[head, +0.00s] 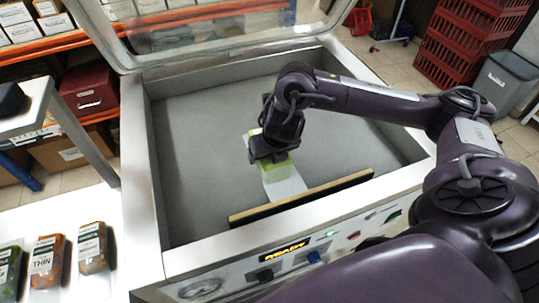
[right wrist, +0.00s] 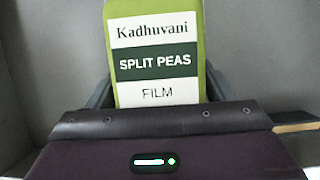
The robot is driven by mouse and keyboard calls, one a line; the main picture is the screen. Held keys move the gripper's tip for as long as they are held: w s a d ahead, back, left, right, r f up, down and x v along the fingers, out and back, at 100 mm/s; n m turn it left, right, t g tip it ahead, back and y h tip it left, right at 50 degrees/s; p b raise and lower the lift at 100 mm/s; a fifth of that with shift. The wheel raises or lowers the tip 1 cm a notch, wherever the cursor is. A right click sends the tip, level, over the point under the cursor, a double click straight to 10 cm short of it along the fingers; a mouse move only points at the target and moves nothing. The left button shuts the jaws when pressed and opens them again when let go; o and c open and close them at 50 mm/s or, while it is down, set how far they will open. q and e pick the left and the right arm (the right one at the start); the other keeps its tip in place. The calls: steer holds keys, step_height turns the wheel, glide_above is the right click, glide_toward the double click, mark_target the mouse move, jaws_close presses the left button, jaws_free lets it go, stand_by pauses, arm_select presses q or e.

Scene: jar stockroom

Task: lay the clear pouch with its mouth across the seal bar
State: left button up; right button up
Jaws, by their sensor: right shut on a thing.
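The clear pouch (head: 284,184) has green contents and a label reading "Kadhuvani SPLIT PEAS FILM"; the label fills the top of the right wrist view (right wrist: 158,62). My right gripper (head: 268,156) is shut on the pouch, inside the chamber of the sealing machine. The pouch's pale, empty end points toward the seal bar (head: 255,213), a dark strip with a tan edge along the chamber's front. That end reaches close to the bar; I cannot tell whether it touches or overlies it. The bar's end also shows in the right wrist view (right wrist: 294,127). My left gripper is not in view.
The machine's clear lid (head: 215,35) stands open above the chamber (head: 190,120). Its front panel has a lit "READY" display (head: 285,251). Several filled pouches (head: 47,262) lie on a white surface at lower left. Shelving, red crates (head: 455,55) and a grey bin (head: 505,80) stand behind.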

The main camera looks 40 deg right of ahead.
steer(key=shift+s+f, duration=0.1)
steer(key=shift+f, duration=0.4)
step_height(320, 180, down, 4)
steer(key=shift+f, duration=0.25)
steer(key=o, duration=1.3)
steer(key=shift+f, duration=0.1)
steer(key=shift+o, duration=0.2)
